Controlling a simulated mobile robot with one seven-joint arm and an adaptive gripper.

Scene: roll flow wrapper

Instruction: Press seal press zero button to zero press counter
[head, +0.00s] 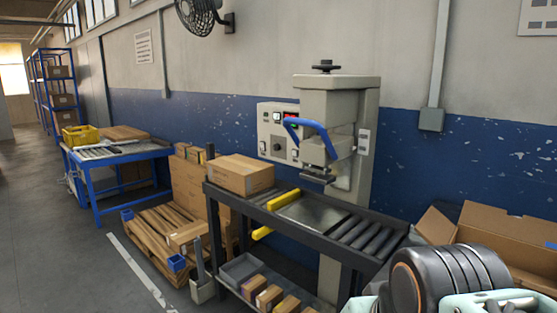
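The seal press (340,100) is a beige column machine with a black knob on top and a blue lever handle (312,133). Its control panel (278,148) is on the left side of the column, facing me at an angle. The panel carries a small red display (291,116), a green display, a round dark knob and a few small switches or buttons. The blue handle covers part of the panel. I cannot tell which control is the zero button, and the display digits are unreadable. My gripper is not in view; only dark and pale teal parts of my arm show at the bottom right.
A roller conveyor (362,236) with yellow side guides (283,199) and a cardboard box (240,174) runs before the press. Cartons sit on its lower shelf. A large open box (497,232) is at right, a pallet (165,238) at left. Grey floor at left is mostly clear.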

